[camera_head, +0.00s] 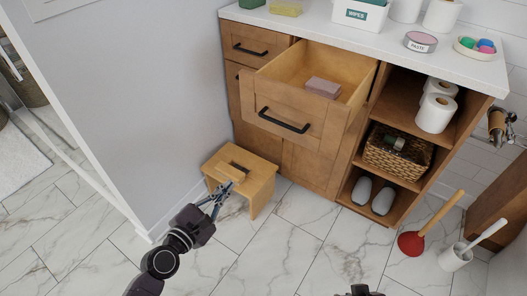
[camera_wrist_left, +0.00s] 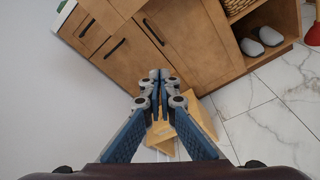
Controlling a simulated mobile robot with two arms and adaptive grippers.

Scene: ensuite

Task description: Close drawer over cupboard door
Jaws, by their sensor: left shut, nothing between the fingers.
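The wooden drawer (camera_head: 304,104) with a black bar handle (camera_head: 285,121) is pulled well out of the cabinet, above the cupboard door (camera_head: 305,163), which is closed. A small mauve block (camera_head: 323,87) lies inside the drawer. My left gripper (camera_head: 226,188) is shut and empty, over the small wooden stool and apart from the drawer, lower and to its left. In the left wrist view its fingertips (camera_wrist_left: 159,76) meet in front of the cupboard door. Only a small dark part of my right arm may show at the bottom edge; its gripper is not visible.
The wooden stool (camera_head: 255,172) stands on the floor before the cabinet. Open shelves (camera_head: 408,92) at right hold paper rolls, a basket (camera_head: 398,151) and grey slippers. A red plunger (camera_head: 411,243) and a toilet brush (camera_head: 455,256) stand right.

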